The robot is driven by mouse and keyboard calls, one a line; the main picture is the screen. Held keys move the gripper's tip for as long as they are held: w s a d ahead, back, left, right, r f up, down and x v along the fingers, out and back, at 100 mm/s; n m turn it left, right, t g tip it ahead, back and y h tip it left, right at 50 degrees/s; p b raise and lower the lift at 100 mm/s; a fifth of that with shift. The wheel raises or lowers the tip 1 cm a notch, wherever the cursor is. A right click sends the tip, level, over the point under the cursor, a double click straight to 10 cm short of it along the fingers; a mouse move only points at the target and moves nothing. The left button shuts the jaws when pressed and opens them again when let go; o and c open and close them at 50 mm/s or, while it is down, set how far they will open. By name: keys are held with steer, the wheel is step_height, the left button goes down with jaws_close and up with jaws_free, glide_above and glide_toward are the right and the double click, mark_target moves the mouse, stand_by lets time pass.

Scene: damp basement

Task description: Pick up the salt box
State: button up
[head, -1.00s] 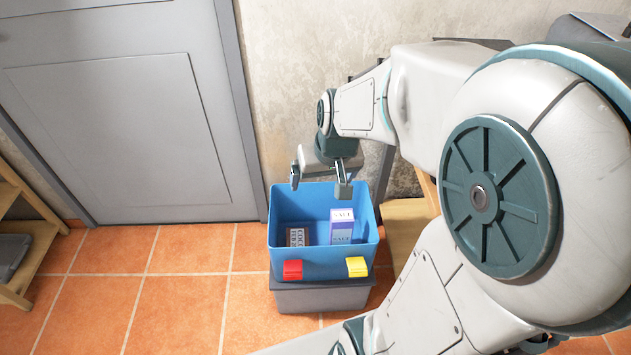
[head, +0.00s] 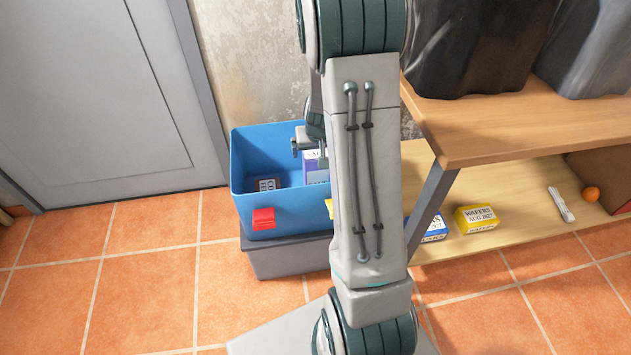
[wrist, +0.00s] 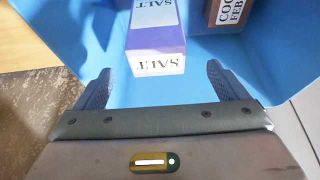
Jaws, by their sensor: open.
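The salt box (wrist: 157,35) is white and purple with "SALT" printed on it. It stands inside the blue bin (head: 290,205). In the head view the salt box (head: 316,167) is partly hidden behind my arm. My gripper (wrist: 158,88) is open, its two dark fingers spread to the left and right of the near end of the salt box in the wrist view. Nothing is between the fingertips except the view of the box just beyond them. In the head view my gripper (head: 310,140) is over the bin, mostly hidden by my arm.
A brown cocoa box (head: 268,184) lies in the bin left of the salt box. The bin sits on a grey container (head: 285,259). A wooden shelf unit (head: 540,120) stands at right, with a yellow wafers box (head: 476,219) on its lower board. Tiled floor is open at left.

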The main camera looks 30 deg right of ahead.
mark_target(315, 156)
steer(key=b+x, duration=0.1)
steer(key=x, duration=0.4)
steer(key=b+x, duration=0.1)
steer(key=x, duration=0.1)
steer(key=b+x, duration=0.2)
steer(key=x, duration=0.1)
steer(key=shift+d+f, duration=0.15)
steer(key=shift+d, duration=0.1)
steer(key=c, duration=1.8)
steer(key=shift+c, duration=0.3)
